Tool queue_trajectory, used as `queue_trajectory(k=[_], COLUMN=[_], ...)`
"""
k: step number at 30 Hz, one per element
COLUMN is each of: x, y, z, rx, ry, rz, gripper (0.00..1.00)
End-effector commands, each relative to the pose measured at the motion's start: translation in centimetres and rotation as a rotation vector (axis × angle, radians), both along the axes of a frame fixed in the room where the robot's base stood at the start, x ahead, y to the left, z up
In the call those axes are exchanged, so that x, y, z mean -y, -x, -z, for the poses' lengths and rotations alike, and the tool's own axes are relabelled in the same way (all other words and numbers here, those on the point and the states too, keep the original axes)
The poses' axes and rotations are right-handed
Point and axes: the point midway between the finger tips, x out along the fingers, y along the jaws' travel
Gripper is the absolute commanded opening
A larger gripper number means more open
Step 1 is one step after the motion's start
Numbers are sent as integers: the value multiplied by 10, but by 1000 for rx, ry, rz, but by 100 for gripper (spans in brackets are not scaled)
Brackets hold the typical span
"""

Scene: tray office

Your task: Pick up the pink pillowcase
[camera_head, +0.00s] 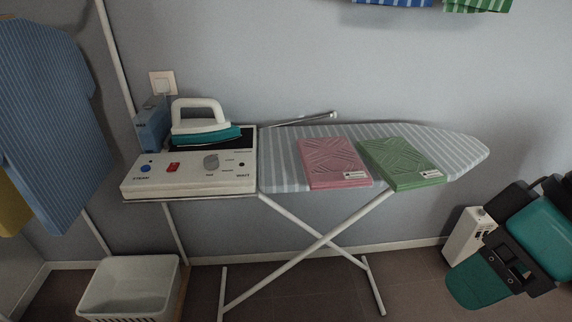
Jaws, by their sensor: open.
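The pink pillowcase (333,164) lies folded flat on the striped ironing board (280,172), near the middle of its top. It has a raised line pattern and a small white label at its lower right corner. A folded green cloth (402,163) of similar shape lies just to its right, with a narrow gap or touching edge that I cannot tell apart. Nothing covers the pink pillowcase.
A white iron station (190,177) with a teal-soled iron (207,134) stands left of the pillowcase. A white basket (128,289) is on the floor at lower left. A blue striped garment (52,110) hangs at left. A teal and black form (520,245) fills the lower right.

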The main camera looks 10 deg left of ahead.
Motion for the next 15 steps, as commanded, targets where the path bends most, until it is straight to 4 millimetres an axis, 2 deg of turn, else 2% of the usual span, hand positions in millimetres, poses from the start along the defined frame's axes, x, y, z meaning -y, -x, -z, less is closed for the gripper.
queue_trajectory(k=[1, 5, 10, 15], x=[-3, -26, -60, -75], y=[-7, -36, -89, -142], z=[21, 67, 125, 169], rx=[37, 257, 723, 1243], ry=[-26, -139, -256, -202], rz=[-42, -265, -591, -796], gripper=[55, 55, 55, 55])
